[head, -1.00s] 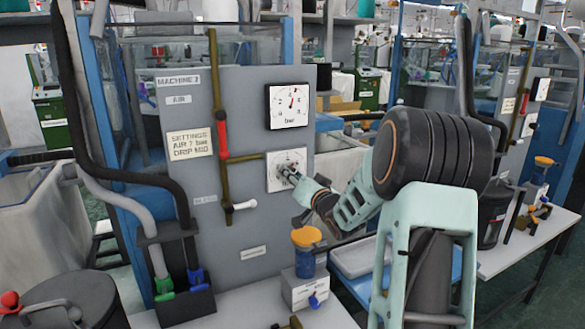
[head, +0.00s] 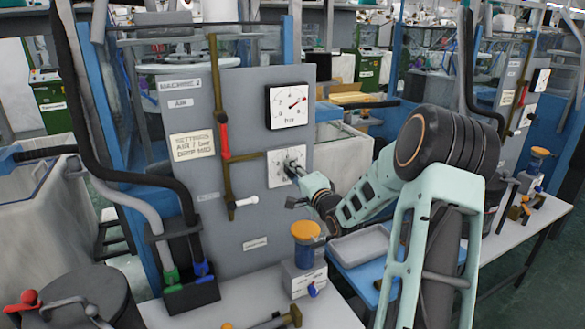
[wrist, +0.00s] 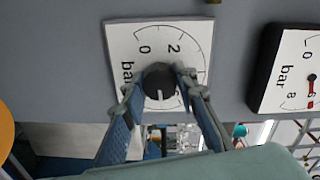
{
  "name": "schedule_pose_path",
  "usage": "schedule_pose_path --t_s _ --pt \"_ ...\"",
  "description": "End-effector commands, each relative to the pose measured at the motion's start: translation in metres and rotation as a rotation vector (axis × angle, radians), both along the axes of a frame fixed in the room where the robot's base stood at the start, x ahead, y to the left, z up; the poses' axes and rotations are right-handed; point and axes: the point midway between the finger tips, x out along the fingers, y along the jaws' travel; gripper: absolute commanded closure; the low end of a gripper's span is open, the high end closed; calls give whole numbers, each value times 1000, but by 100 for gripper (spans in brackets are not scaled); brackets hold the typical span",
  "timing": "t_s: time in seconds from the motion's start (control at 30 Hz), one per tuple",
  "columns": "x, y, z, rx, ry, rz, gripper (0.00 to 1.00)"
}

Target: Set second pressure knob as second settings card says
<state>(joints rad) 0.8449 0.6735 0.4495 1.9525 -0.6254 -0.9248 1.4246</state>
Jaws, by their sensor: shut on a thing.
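The black pressure knob (wrist: 158,78) sits on a white square dial plate (wrist: 123,38) marked in bar. My gripper (wrist: 157,92) is shut on the knob, one finger on each side. The knob's white line points down in the wrist view, just left of the 6; the fingers hide part of the scale. In the head view my gripper (head: 296,174) reaches the dial plate (head: 273,181) on the grey panel. The settings card (head: 192,145) reads AIR 7 bar, DRIP MID. The gauge (head: 283,94) above has its red needle pointing up and right.
A red-handled lever (head: 221,135) and a white-handled lever (head: 243,202) are on brass pipes left of the dial. An orange-capped unit (head: 305,250) stands on the bench below. A grey tray (head: 362,245) lies right of it.

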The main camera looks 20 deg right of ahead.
Motion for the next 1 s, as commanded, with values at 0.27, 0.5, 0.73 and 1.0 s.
schedule_pose_path --t_s 0.27,0.5,0.73,1.0 --pt "0 0 -1 65 4 0 98" --pt "0 0 -1 73 4 0 98" --pt "0 0 -1 72 5 -1 70" --pt "0 0 -1 71 4 0 56"
